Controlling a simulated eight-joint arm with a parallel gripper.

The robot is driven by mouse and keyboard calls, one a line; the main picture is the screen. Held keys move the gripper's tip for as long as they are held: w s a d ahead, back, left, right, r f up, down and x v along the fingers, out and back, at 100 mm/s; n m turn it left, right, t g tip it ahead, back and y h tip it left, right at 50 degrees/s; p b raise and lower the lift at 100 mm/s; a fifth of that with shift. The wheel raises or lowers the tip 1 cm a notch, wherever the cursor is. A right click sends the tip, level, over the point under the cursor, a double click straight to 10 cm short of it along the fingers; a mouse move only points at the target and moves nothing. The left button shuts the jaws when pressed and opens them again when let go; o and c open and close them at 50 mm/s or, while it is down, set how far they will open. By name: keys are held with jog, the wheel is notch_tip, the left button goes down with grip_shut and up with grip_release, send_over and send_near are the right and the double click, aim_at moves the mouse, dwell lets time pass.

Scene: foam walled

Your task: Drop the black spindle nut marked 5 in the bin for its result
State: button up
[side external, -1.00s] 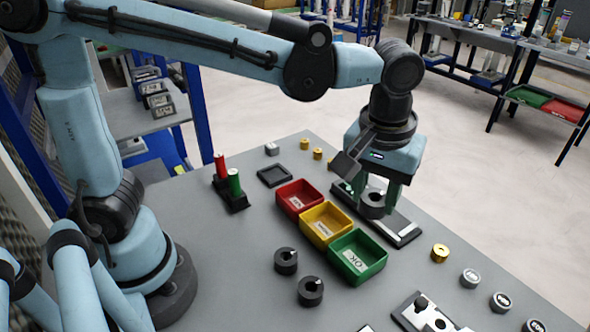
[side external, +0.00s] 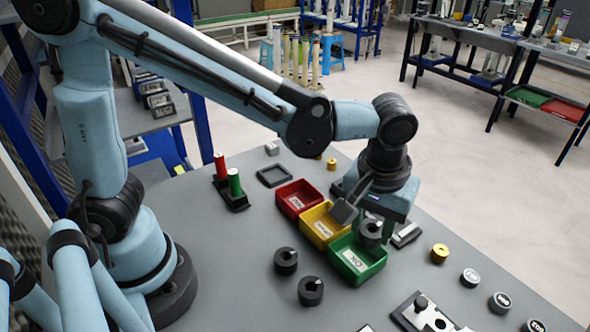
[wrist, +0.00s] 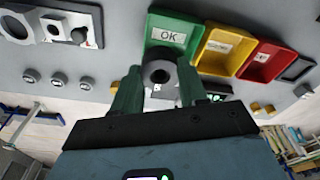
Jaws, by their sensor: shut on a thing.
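My gripper (wrist: 160,82) is shut on a black spindle nut (side external: 369,235), a ring with a hole; no mark on it is readable. In the side view the nut is in the air by the back edge of the green bin (side external: 347,278), labelled OK. In the wrist view the nut (wrist: 158,67) sits between both fingers and overlaps the near edge of the green bin (wrist: 153,43). The yellow bin (side external: 318,235) and red bin (side external: 291,208) stand in a row beyond the green one; their labels are too small to read.
Two more black nuts (side external: 286,261) (side external: 311,291) lie in front of the bins. A red and a green cylinder (side external: 234,182) stand in a black holder. A brass part (side external: 440,253) and several grey round pieces (side external: 470,278) line the right edge. A fixture (side external: 407,235) is behind my gripper.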

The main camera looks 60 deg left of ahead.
jog(key=o, duration=1.1)
jog(key=shift+o, duration=0.2)
notch_tip(320, 180, up, 12)
jog(key=s, duration=0.1)
jog(key=shift+s+d, duration=0.2)
jog(key=shift+d, duration=0.05)
jog(key=s+a+f+m+t, duration=0.1)
jog(key=a+f+m+t, duration=0.1)
jog(key=a, duration=0.7)
jog(key=s+a+f+m+t, duration=0.2)
jog(key=a+f+t, duration=0.2)
jog(key=a, duration=0.5)
jog(key=shift+f+m+h, duration=0.3)
jog(key=shift+f, duration=0.55)
